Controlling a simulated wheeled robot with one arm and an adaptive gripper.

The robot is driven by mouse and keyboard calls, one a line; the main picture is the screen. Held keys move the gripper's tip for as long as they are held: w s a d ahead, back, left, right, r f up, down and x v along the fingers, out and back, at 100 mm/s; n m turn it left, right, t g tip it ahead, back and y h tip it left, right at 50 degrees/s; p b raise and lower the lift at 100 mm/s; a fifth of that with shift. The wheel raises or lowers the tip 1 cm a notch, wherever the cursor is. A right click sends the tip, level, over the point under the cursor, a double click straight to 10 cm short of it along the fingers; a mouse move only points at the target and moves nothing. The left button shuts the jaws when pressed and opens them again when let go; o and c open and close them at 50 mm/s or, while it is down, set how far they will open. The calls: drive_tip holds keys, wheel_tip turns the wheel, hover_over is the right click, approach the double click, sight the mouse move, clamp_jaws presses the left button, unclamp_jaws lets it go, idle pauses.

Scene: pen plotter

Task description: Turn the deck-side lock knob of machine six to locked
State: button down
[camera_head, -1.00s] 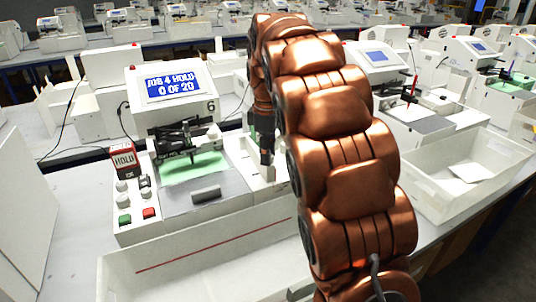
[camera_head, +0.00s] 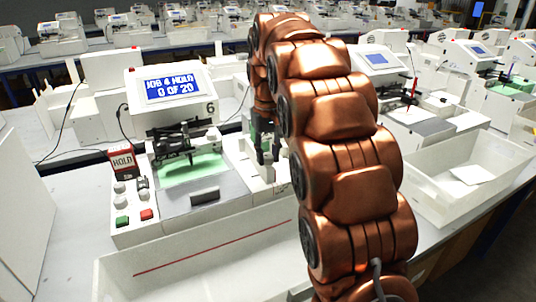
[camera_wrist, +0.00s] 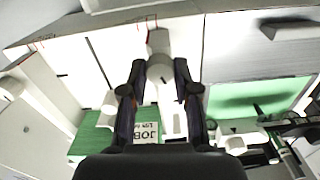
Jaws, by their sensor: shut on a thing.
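Machine six (camera_head: 172,112), a white plotter marked 6, stands left of my arm. Its screen (camera_head: 172,87) reads "JOB 4 HOLD 0 OF 20". My gripper (camera_head: 267,160) points down at the deck's right side. In the wrist view my gripper (camera_wrist: 159,72) has its two fingers on either side of a white knob (camera_wrist: 158,44) and is shut on it. The knob's far end shows beyond the fingertips. Any lock marking is too small to read, so I cannot tell its setting.
A red and white HOLD sign (camera_head: 122,162) and a panel of knobs and buttons (camera_head: 134,205) are at the deck's left. A white tray (camera_head: 200,262) lies in front. A white bin (camera_head: 425,190) stands right of my arm. A green sheet (camera_wrist: 255,98) shows in the wrist view.

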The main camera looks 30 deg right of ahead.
drive_tip(key=shift+m, duration=1.9)
drive_tip(key=c, duration=0.9)
unclamp_jaws()
drive_tip(key=shift+o, duration=0.2)
